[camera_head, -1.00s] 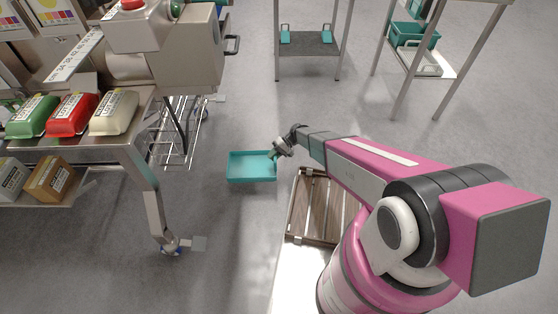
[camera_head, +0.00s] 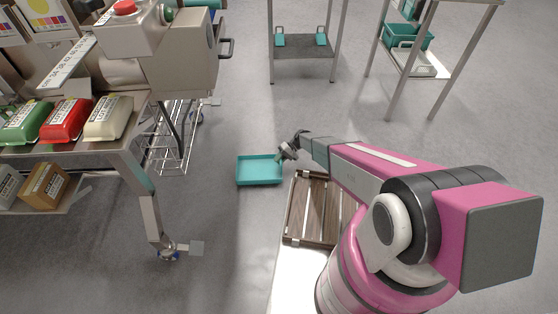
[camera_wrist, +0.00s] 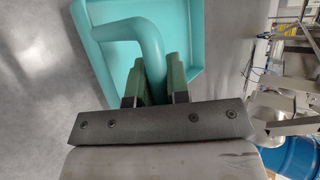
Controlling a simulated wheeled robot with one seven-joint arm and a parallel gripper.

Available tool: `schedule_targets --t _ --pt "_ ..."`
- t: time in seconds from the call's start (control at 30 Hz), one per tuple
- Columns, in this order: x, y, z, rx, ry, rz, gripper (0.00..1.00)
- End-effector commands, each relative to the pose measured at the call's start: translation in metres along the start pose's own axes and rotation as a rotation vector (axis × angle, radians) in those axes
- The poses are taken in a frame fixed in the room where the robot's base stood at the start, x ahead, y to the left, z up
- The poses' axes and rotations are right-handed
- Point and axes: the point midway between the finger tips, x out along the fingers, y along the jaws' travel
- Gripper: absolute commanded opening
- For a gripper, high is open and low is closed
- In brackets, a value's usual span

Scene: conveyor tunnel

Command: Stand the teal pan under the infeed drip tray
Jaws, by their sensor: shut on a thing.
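The teal pan (camera_head: 259,172) is a shallow rectangular tray, roughly level, in the middle of the head view over the grey floor. My gripper (camera_head: 284,155) is at its right side. In the wrist view the gripper's green fingers (camera_wrist: 155,78) are shut on the pan's bent teal handle (camera_wrist: 150,38), with the pan's inside (camera_wrist: 185,55) beyond. I cannot tell the pan's height above the floor. I cannot clearly make out the infeed drip tray; the machine's underside at the left is partly hidden.
The steel machine (camera_head: 160,55) stands at the left, with a wire rack (camera_head: 174,145) beneath and a leg (camera_head: 150,215) at its near corner. A slatted wooden crate (camera_head: 313,215) is beside my base. Metal stands (camera_head: 301,46) are at the back. Floor between pan and machine is clear.

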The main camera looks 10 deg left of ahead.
Motion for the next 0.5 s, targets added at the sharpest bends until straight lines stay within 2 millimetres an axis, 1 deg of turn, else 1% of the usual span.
schedule_targets --t 0.1,0.13,0.17,0.2,0.5 --pt "-0.0001 -0.0004 0.0002 0.0 0.001 0.001 0.0" --pt "0.0 0.0001 0.0002 0.001 0.001 0.003 0.2" --pt "0.0 0.0001 0.0001 0.001 0.001 0.003 0.29" --pt "0.0 0.0001 0.0001 0.001 0.001 0.003 0.42" --pt "-0.0011 -0.0002 0.0002 0.001 0.001 0.002 0.42"
